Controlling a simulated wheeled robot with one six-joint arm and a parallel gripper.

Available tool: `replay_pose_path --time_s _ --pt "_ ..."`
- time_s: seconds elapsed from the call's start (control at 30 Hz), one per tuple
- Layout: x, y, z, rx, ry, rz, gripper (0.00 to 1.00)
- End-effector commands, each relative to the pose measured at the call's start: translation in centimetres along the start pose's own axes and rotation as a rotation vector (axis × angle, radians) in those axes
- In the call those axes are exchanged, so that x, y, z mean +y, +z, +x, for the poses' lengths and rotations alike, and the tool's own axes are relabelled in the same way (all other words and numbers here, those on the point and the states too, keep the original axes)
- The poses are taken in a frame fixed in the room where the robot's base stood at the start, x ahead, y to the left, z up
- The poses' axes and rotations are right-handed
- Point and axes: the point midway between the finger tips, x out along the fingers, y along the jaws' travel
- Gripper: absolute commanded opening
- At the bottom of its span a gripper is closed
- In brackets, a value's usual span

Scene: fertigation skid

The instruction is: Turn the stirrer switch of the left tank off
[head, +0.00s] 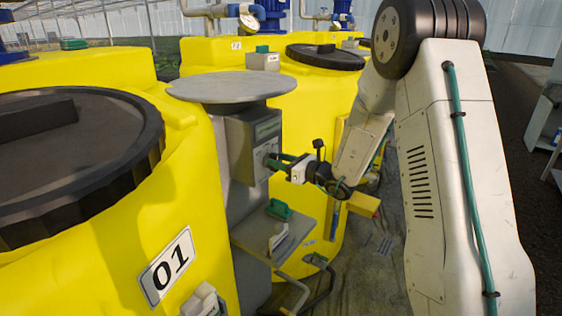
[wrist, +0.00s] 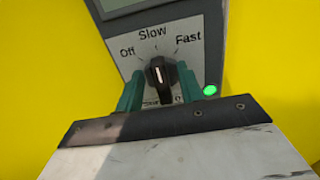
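The stirrer switch (wrist: 158,73) is a black rotary knob on a grey panel marked Off, Slow and Fast. Its white pointer line points up, toward Slow. A green lamp (wrist: 210,90) is lit at the panel's lower right. In the head view the panel is on a grey control box (head: 252,140) beside the yellow tank marked 01 (head: 168,266). My gripper (head: 274,163) is at the front of this box. In the wrist view its green fingers (wrist: 160,88) stand on either side of the knob, seemingly with small gaps. The knob is hidden in the head view.
A round grey plate (head: 231,87) sits above the box. Below it a grey shelf (head: 270,238) carries a green-handled item (head: 279,209). Another yellow tank (head: 305,105) stands behind. Pipes and a yellow block (head: 364,204) lie near the floor.

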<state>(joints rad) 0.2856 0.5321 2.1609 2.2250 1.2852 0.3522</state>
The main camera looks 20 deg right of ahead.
Motion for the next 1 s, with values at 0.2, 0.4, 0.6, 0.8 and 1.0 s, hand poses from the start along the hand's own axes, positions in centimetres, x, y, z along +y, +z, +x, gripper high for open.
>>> replay_pose_path --time_s 0.2,0.4,0.6,0.8,1.0 --pt "-0.02 0.02 -0.04 0.000 0.000 -0.001 0.01" --pt "-0.03 0.03 -0.06 -0.001 0.000 -0.003 0.00" --pt "0.02 0.04 -0.07 -0.001 0.000 -0.042 0.00" --pt "0.19 0.03 -0.08 -0.001 0.000 -0.154 0.00" --pt "0.44 -0.02 -0.07 -0.001 0.000 -0.319 0.00"
